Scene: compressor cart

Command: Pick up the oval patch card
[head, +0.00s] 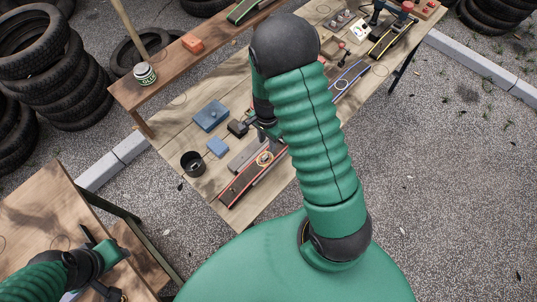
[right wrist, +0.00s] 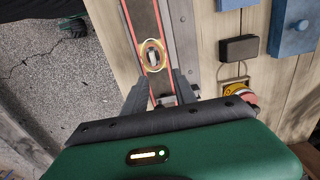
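A narrow dark tray with red edges (head: 245,178) lies on the wooden workbench in the head view; it also shows in the right wrist view (right wrist: 142,20). On it is a small piece with a pale yellow oval outline (head: 265,158), which looks like the oval patch card (right wrist: 153,54). My right gripper (right wrist: 157,76) is open, its two dark fingers apart on either side of the tray's near part, just short of the oval piece. In the head view my right arm partly hides this gripper. My left gripper (head: 104,268) is over the lower-left table, its fingers unclear.
A grey bar (right wrist: 185,45) lies right beside the tray. A black cup (head: 193,163), blue blocks (head: 211,115) and a dark box (head: 237,128) are near. Tyres (head: 40,60) stand at left.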

